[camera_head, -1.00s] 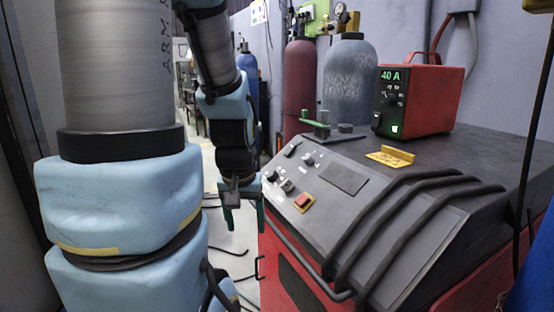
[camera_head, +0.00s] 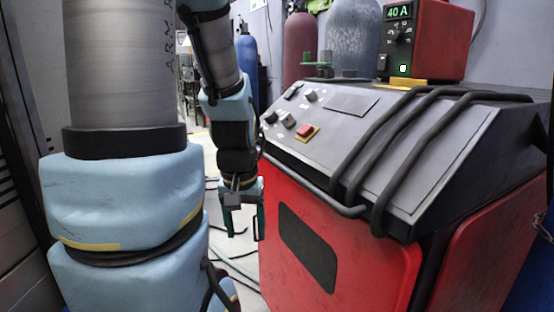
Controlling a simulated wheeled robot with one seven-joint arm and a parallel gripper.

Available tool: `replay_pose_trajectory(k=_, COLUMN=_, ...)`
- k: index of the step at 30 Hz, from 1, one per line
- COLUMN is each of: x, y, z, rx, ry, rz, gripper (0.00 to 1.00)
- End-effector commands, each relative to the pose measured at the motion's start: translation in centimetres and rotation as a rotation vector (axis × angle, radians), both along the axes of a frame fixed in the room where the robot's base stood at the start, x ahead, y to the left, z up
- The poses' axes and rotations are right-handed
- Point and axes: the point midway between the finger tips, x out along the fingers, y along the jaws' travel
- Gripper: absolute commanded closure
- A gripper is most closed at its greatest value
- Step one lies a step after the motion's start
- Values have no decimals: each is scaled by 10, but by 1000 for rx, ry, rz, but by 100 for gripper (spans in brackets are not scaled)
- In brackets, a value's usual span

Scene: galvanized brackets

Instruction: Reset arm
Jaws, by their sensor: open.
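My gripper (camera_head: 243,226) hangs from the blue and black arm near the middle of the head view, pointing down. Its two green fingers are apart with nothing between them. It is beside the left edge of the red and grey machine (camera_head: 362,254), above the floor. I cannot tell whether the right finger touches the machine's side. The upper arm and elbow links are mine and fill the left of the view.
A red power unit (camera_head: 437,42) reading 40 A and a yellow bracket (camera_head: 401,83) sit on the machine top. Black cables (camera_head: 405,150) drape over its front. Gas cylinders (camera_head: 350,38) stand behind. Cables lie on the floor (camera_head: 232,262).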

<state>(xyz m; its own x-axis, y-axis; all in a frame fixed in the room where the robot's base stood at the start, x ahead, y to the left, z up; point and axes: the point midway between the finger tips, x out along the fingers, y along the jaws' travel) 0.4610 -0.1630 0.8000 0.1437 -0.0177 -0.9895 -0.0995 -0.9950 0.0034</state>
Motion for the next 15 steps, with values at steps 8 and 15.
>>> replay_pose_trajectory(k=8, x=-1, y=0, z=-2, rx=1, ry=6, rz=0, gripper=31)
replay_pose_trajectory(k=15, x=-1, y=0, z=25, rx=1, ry=6, rz=0, gripper=31)
